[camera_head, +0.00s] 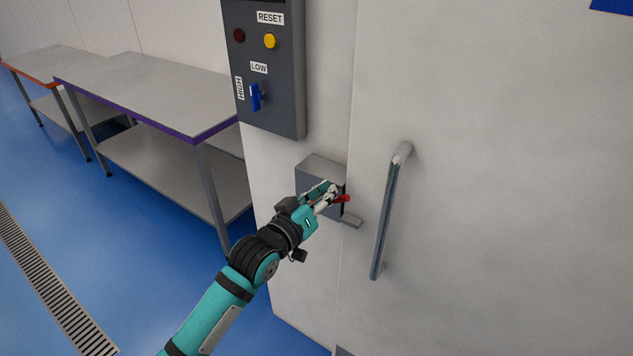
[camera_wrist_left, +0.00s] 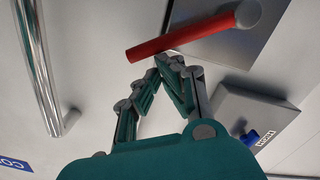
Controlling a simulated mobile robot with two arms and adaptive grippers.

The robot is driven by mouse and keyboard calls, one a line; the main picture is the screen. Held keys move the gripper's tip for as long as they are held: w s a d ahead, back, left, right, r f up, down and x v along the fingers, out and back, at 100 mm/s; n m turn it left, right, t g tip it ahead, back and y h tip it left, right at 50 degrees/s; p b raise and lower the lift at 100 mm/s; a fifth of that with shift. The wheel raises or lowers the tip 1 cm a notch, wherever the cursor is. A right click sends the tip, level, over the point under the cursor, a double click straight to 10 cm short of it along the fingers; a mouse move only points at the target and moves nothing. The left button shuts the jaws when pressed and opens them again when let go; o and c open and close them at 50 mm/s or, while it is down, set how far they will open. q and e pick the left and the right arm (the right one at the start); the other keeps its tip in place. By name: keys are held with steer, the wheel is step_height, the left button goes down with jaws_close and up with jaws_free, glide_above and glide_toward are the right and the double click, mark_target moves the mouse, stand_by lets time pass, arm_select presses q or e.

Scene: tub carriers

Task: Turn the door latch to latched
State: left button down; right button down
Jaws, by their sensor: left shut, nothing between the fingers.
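The door latch is a grey box (camera_head: 318,174) on the pale wall beside the door seam, with a red lever (camera_head: 343,199). In the left wrist view the red lever (camera_wrist_left: 180,39) slants up to the right to a grey round pivot (camera_wrist_left: 248,13) on the grey box (camera_wrist_left: 222,42). A small grey block (camera_head: 352,222) sits on the door side of the seam, just right of the box. My left gripper (camera_head: 331,193) is shut and empty, its fingertips (camera_wrist_left: 169,62) right by the lever's free-end half. I cannot tell whether they touch it. My right gripper is not in view.
A vertical metal door handle (camera_head: 387,215) stands out right of the latch. A dark control panel (camera_head: 270,105) with a blue switch is above it. Steel tables (camera_head: 150,88) stand at the left. The blue floor between the tables and the drain grate (camera_head: 50,285) is clear.

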arm_select(q)
steer(key=shift+s+d+f+m+b, duration=0.1)
steer(key=shift+s+d+f+m, duration=0.3)
steer(key=shift+f+m, duration=0.55)
steer(key=shift+s+d+f+m+b, duration=0.2)
steer(key=shift+d+f+m, duration=0.4)
steer(key=shift+m, duration=0.5)
steer(key=shift+s+d+f+m+b, duration=0.1)
steer(key=shift+s+d+f+m, duration=0.3)
steer(key=shift+f+m, duration=0.55)
